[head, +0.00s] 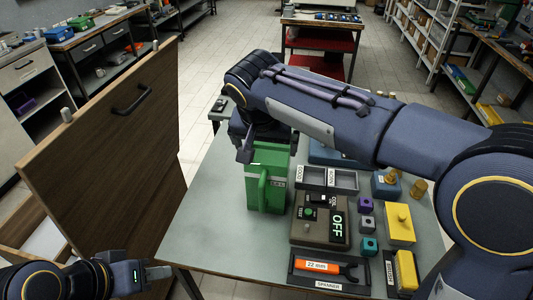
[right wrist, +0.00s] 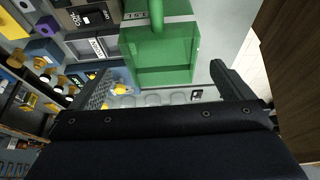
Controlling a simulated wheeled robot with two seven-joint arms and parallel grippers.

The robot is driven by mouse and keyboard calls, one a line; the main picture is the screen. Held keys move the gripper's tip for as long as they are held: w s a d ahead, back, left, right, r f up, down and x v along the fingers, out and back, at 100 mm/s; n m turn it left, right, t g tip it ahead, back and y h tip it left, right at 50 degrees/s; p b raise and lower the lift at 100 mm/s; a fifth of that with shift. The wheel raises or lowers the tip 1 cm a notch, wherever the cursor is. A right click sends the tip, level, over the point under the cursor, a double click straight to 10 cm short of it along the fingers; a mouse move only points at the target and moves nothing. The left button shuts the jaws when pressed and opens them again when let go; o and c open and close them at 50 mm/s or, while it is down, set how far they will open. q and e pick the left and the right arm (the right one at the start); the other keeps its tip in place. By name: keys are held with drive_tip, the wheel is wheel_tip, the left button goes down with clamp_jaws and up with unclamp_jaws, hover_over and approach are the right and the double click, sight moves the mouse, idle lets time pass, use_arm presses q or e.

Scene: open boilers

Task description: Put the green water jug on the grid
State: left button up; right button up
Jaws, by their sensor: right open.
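The green water jug (head: 267,180) stands upright on the grey-green table, in front of my right gripper in the head view. My right gripper (head: 262,150) is open at the jug's top rear. In the wrist view its two fingers (right wrist: 165,82) are spread wide, with the jug just beyond the tips, and I see no grip on it. My left gripper (head: 158,272) is low at left, away from the jug; its jaw state is unclear. I cannot make out the grid.
A control box (head: 320,220) marked OFF, grey trays (head: 327,178), small coloured blocks, a yellow block (head: 400,224) and a spanner tray (head: 328,272) crowd the table right of the jug. A wooden panel with a handle (head: 130,97) stands at left. Table left of the jug is clear.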

drive_tip(key=shift+s+r, duration=0.2)
drive_tip(key=shift+r, duration=0.25)
